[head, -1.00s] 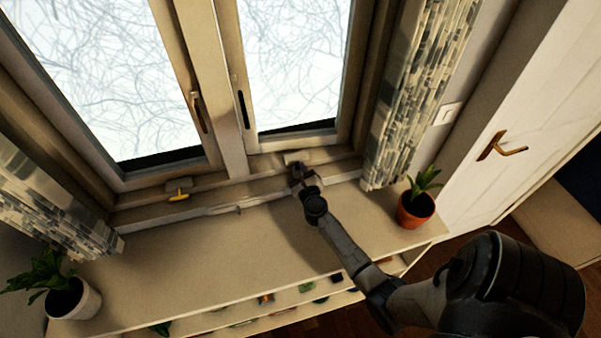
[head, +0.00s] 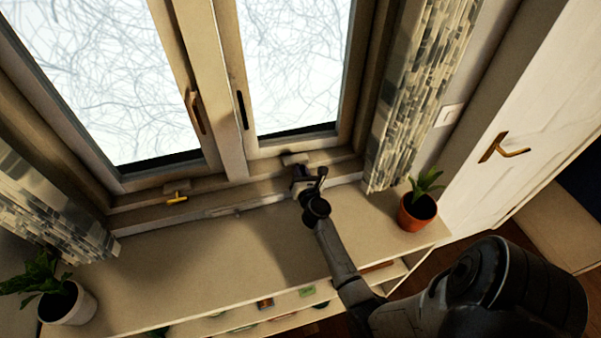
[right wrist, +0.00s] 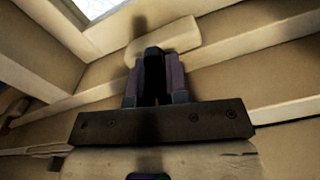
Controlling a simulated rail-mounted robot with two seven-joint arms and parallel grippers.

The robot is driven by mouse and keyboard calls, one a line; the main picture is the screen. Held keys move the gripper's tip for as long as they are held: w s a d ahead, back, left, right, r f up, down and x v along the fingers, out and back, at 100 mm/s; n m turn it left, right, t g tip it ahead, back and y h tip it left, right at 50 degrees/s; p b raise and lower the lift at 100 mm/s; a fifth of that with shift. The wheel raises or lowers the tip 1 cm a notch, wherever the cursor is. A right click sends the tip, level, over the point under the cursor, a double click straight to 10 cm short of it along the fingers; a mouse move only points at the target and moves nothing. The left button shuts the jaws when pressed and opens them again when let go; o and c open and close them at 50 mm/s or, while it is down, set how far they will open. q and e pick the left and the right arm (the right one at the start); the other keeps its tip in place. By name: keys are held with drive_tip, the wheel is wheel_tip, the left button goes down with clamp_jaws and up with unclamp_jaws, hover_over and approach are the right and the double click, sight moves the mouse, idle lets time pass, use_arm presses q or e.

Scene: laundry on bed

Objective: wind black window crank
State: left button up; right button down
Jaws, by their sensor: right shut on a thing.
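My right gripper (head: 307,178) is at the sill below the right-hand window. In the right wrist view its two fingers (right wrist: 154,80) are closed on the black crank (right wrist: 153,60), a dark upright piece between them. The crank stands in front of a pale rounded mount (right wrist: 165,42) on the frame; that mount also shows in the head view (head: 294,159). In the head view the gripper largely hides the crank, and I cannot tell its exact angle. My left gripper is not in view.
A yellow crank (head: 177,198) sits below the left-hand window. A plant in an orange pot (head: 417,213) stands right of my right arm, and a white-potted plant (head: 70,304) at far left. A patterned curtain (head: 412,100) hangs at right. The sill's middle is clear.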

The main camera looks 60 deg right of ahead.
drive_tip(key=shift+r+m, duration=0.15)
drive_tip(key=shift+m, duration=0.25)
idle(0.3)
drive_tip(key=c, duration=1.4)
unclamp_jaws()
drive_tip(key=shift+v, duration=3.75)
